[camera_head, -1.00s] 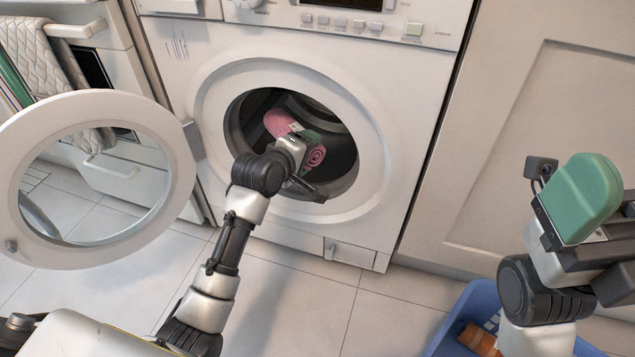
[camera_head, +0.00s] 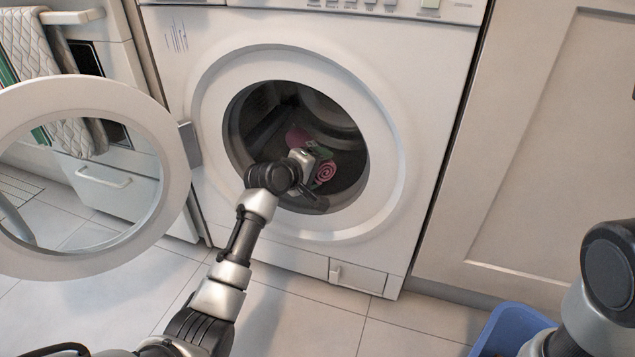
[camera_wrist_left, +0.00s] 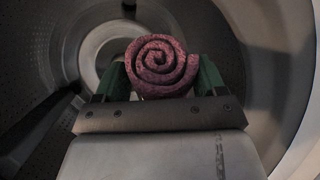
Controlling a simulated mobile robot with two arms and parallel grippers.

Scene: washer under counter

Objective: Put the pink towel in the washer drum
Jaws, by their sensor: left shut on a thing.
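The pink towel (camera_head: 325,173) is rolled up, with its spiral end showing. It is inside the opening of the washer drum (camera_head: 345,155), and in the left wrist view the towel (camera_wrist_left: 160,65) is held between green finger pads with the drum wall around it. My left gripper (camera_head: 312,156) reaches through the round door opening and is shut on the towel. Whether the towel touches the drum floor cannot be told. The washer (camera_head: 420,110) stands with its round door (camera_head: 165,130) swung open to the left. My right gripper is out of frame; only part of the right arm shows.
The open door hangs close to the left of my left arm. A blue basket (camera_head: 505,330) stands on the floor at the lower right, partly hidden by my right arm. A drawer unit with a hanging cloth (camera_head: 30,45) is at the left. The tiled floor in front is clear.

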